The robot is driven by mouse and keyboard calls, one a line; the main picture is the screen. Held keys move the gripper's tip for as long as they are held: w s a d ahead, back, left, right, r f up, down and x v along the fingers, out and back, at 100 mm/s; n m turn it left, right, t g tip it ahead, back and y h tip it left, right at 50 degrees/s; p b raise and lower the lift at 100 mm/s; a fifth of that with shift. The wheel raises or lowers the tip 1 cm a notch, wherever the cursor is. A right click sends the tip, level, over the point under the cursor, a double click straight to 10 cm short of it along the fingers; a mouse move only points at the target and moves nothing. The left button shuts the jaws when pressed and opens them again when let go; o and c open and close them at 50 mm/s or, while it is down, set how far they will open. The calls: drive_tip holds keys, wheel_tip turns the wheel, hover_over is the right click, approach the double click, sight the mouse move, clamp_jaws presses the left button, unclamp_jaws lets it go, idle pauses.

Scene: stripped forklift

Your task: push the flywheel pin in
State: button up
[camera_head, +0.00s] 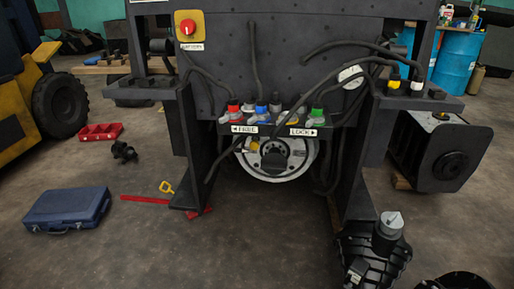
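The round silver flywheel (300,168) sits low in the middle of the dark forklift frame, under a bar marked FREE and LOCK. A small yellow piece (253,146) shows at the flywheel's upper left edge and looks like the pin. It is too small to tell how far in it sits. Hoses and the bar partly cover the flywheel's upper part.
Coloured valve caps (262,110) line the bar above the flywheel. A blue case (66,209), a red tray (100,132) and a red bar (146,199) lie on the left floor. The front middle floor is clear.

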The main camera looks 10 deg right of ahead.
drive_tip(key=shift+w, duration=0.15)
clamp_jaws()
drive_tip(key=shift+a, duration=0.1)
idle(0.5)
